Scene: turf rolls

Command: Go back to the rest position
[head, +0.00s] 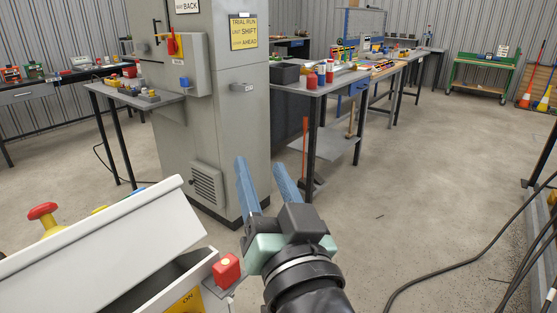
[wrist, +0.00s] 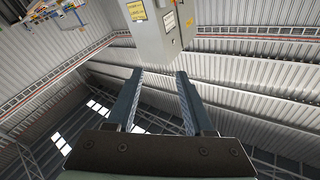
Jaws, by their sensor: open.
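My gripper (head: 263,187) has two blue fingers and is open and empty. In the head view it is raised in front of the grey cabinet, above the concrete floor. In the wrist view my gripper (wrist: 157,88) points up toward the corrugated wall and roof, with nothing between its fingers. The grey cabinet (head: 232,130) stands beyond the gripper and also shows at the top of the wrist view (wrist: 150,45).
A white console (head: 100,240) with a red mushroom button (head: 42,211) and a red block-like switch (head: 227,268) is close at left. A workbench (head: 330,85) with tools stands behind right. Black cables (head: 450,262) lie on the right floor. The middle floor is clear.

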